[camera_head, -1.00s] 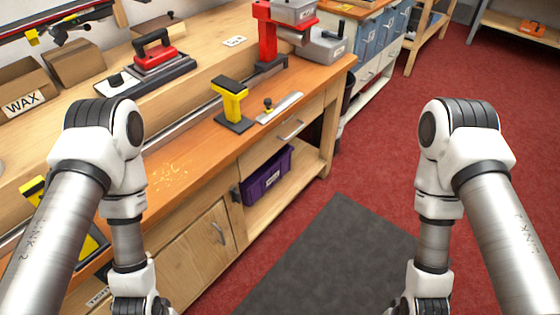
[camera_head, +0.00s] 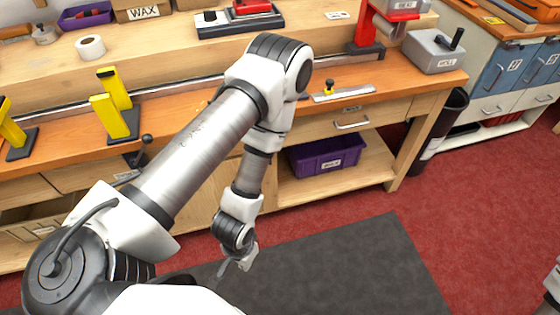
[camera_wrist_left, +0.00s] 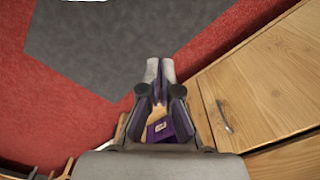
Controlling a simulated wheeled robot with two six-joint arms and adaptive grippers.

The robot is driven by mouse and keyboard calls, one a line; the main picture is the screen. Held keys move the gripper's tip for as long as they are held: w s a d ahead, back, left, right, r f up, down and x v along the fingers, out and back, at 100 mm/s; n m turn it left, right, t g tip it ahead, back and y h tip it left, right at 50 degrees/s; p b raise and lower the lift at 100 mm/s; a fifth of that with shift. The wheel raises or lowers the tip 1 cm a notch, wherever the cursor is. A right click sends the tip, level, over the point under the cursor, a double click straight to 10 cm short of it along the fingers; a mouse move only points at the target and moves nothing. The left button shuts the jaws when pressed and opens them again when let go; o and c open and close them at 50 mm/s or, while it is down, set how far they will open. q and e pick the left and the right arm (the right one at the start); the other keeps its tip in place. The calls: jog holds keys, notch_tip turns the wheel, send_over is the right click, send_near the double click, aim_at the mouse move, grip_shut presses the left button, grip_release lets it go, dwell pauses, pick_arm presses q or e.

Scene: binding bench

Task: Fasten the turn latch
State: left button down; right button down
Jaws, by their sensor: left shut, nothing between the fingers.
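I cannot clearly make out the turn latch in any current view. My left arm covers much of the cabinet front under the bench in the head view. A small dark lever with a round knob (camera_head: 140,151) stands at the bench's front edge, left of my arm; I cannot tell whether it is the latch. My left gripper (camera_head: 231,266) is low, in front of the bench and above the grey mat. In the left wrist view the left gripper (camera_wrist_left: 160,68) is shut and empty, with a wooden cabinet door (camera_wrist_left: 262,85) and its handle (camera_wrist_left: 226,117) to the right.
A purple bin (camera_head: 326,157) sits on the open shelf under the bench. Yellow stands (camera_head: 116,106) and a metal rule (camera_head: 343,94) are on the bench top. A dark waste bin (camera_head: 440,128) stands at the bench's right end. The grey mat (camera_head: 350,265) is clear.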

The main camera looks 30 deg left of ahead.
pick_arm(q)
jog(key=w+a+f+m+t+y+b, duration=0.2)
jog(key=w+f+m+t+b, duration=0.15)
jog(key=w+f+b, duration=0.45)
jog(key=w+a+f+m+t+y+b, duration=0.1)
jog(key=w+f+m+t+b, duration=0.2)
jog(key=w+b, duration=0.8)
jog(key=w+a+r+m+t+y+b, duration=0.2)
jog(key=w+m+t+y+b, duration=0.1)
jog(key=b, duration=0.6)
jog(key=w+a+r+m+t+y+b, duration=0.1)
jog(key=w+r+m+t+y+b, duration=0.2)
jog(key=w+t+b, duration=0.3)
jog(key=w+b, duration=0.1)
jog(key=b, duration=0.2)
jog(key=shift+w+a+r, duration=0.3)
jog(key=shift+a+r, duration=0.05)
